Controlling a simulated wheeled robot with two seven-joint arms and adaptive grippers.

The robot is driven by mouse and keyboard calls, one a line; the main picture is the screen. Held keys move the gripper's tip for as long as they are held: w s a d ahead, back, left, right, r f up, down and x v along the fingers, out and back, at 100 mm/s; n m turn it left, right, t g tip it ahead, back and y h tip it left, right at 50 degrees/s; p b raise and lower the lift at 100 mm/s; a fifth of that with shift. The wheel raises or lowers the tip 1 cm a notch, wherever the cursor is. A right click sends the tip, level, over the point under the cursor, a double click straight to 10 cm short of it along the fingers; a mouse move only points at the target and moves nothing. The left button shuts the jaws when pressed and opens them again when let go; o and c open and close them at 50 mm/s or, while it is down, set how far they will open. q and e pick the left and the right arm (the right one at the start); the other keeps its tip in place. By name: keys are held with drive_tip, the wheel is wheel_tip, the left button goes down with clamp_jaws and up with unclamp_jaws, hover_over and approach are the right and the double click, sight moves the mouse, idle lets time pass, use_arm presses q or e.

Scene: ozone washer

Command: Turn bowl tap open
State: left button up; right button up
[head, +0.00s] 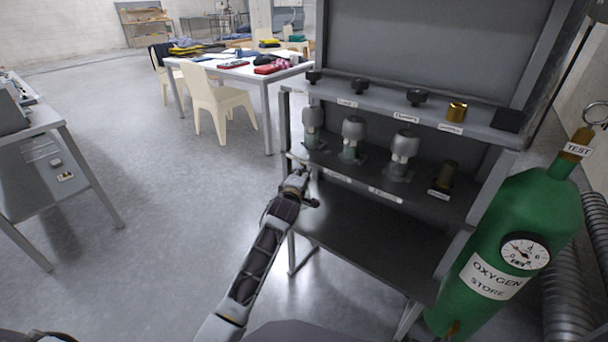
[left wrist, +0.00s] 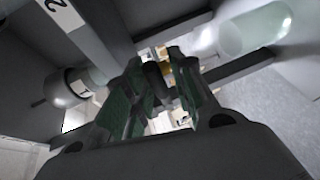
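A grey shelf unit (head: 352,190) holds several grey-capped, bowl-like vessels, among them a left (head: 313,118), a middle (head: 353,135) and a right one (head: 404,150). Black knobs (head: 360,87) line its upper shelf. I cannot make out which part is the bowl tap. My left gripper (head: 297,186) is at the shelf's front left corner, just below the vessel shelf's edge. In the left wrist view, its green-grey fingers (left wrist: 166,75) point at a gap with a dark rounded piece between them. Whether they grip it is unclear. My right gripper is not in view.
A green oxygen cylinder (head: 520,230) with a gauge stands at the right. A cream chair (head: 222,105) and a cluttered table (head: 240,72) are behind. The floor left of the shelf is clear.

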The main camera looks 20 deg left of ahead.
use_arm(q)
drive_tip(key=shift+w, duration=0.15)
drive_tip(key=shift+r, duration=0.1)
drive_tip(key=shift+c, duration=0.4)
clamp_jaws()
